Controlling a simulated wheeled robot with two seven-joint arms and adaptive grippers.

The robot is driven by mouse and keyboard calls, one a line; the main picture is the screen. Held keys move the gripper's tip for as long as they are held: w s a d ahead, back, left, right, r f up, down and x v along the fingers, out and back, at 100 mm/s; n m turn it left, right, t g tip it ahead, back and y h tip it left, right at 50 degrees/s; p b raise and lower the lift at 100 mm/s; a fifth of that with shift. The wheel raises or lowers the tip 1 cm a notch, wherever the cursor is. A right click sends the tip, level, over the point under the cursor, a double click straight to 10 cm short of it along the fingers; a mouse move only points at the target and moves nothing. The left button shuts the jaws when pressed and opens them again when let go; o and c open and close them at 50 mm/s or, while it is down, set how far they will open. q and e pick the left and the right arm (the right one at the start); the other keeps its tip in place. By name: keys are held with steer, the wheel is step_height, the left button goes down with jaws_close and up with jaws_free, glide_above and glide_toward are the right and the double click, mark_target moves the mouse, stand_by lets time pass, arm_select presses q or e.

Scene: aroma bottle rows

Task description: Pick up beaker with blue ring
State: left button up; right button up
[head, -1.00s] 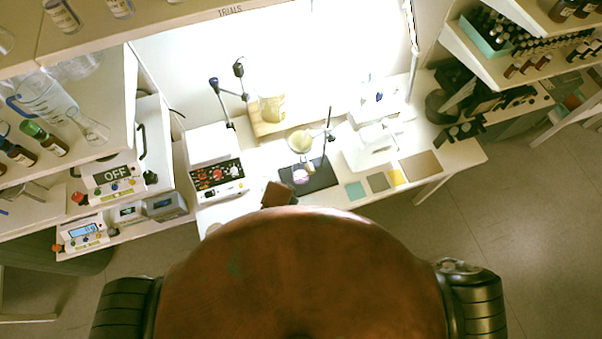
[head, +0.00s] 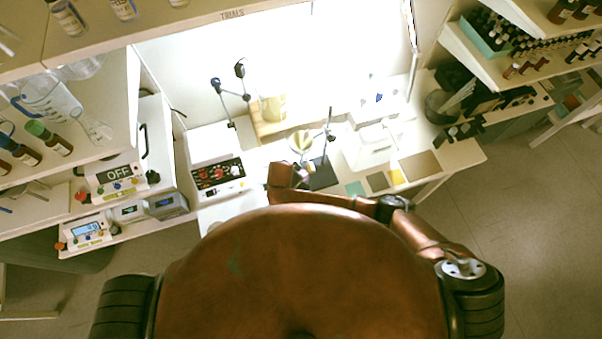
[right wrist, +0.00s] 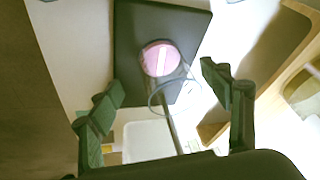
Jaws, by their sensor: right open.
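A clear glass vessel with a blue band or handle (head: 62,100) stands on the left shelf in the head view. A small blue mark (head: 378,97) also shows near the back right of the bench, too small to identify. My right arm reaches across the bench front, and its gripper (head: 300,177) is over the front of the black plate. In the right wrist view my right gripper (right wrist: 161,80) is open and empty, its fingers apart above a pink disc (right wrist: 160,59) on the black plate (right wrist: 135,30). My left gripper is not in view.
A stand with a thin ring (right wrist: 168,93) is close to the right fingers. A round yellowish flask (head: 300,141) is above the plate. Shelves flank both sides.

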steer(key=w, duration=0.1)
steer(key=w+d, duration=0.1)
steer(key=w, duration=0.1)
steer(key=shift+d+f, duration=0.25)
steer(key=shift+f, duration=0.25)
steer(key=shift+c, duration=0.5)
steer(key=c, duration=1.4)
